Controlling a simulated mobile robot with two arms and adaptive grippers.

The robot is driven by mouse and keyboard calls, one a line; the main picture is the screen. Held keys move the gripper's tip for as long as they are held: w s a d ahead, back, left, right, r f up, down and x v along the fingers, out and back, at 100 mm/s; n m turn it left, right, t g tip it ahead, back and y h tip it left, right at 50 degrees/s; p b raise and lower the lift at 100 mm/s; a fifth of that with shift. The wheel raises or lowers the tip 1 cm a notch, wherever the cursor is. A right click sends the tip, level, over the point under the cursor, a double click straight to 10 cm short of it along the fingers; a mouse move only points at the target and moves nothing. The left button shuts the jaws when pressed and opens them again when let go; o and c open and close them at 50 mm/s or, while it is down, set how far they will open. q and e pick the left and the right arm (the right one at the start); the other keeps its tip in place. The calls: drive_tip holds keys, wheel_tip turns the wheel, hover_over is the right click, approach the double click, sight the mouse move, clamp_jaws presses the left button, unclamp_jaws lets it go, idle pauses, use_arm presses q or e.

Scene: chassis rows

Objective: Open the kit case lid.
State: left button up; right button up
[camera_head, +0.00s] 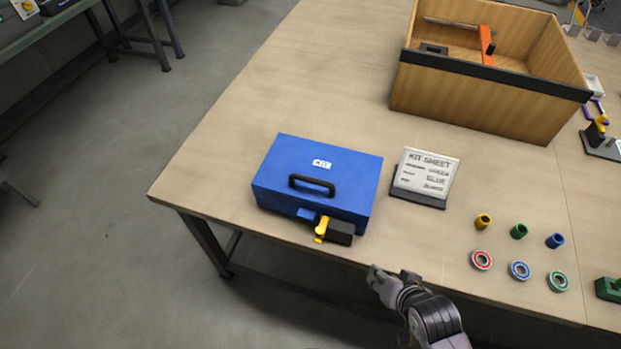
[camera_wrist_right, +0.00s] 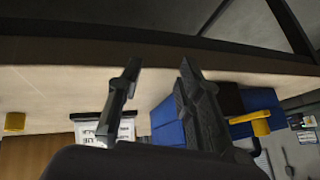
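The blue kit case (camera_head: 318,178) sits near the table's front left corner with its lid shut. It has a white label and a black handle (camera_head: 311,186) on top. A yellow latch lever (camera_head: 321,229) and a black block (camera_head: 340,232) are at its front edge. The case (camera_wrist_right: 168,120) and the yellow lever (camera_wrist_right: 252,118) also show in the right wrist view. My right gripper (camera_head: 376,276) is at the table's front edge, right of the latch and apart from it. In the right wrist view its two fingers (camera_wrist_right: 158,66) are spread with nothing between them. My left gripper is out of view.
A kit sheet stand (camera_head: 424,175) is right of the case. Small coloured cylinders (camera_head: 519,231) and rings (camera_head: 520,270) lie farther right. A large wooden box (camera_head: 480,105) stands at the back. The table left of and behind the case is clear.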

drive_tip(key=w+a+r+m+t+y, duration=0.3)
drive_tip(key=w+a+r+m+t, duration=0.1)
drive_tip(key=a+r+m, duration=0.15)
drive_tip(key=m+t+y, duration=0.3)
drive_tip(key=m+t, duration=0.1)
drive_tip(key=m, duration=0.2)
approach(311, 178)
drive_tip(key=x, duration=0.3)
drive_tip(key=p+x, duration=0.1)
drive_tip(key=x, duration=0.6)
drive_tip(key=shift+a+f+p, duration=0.1)
drive_tip(key=shift+f+p, duration=0.3)
drive_tip(key=shift+c, duration=0.5)
drive_tip(key=shift+s, duration=0.1)
clamp_jaws()
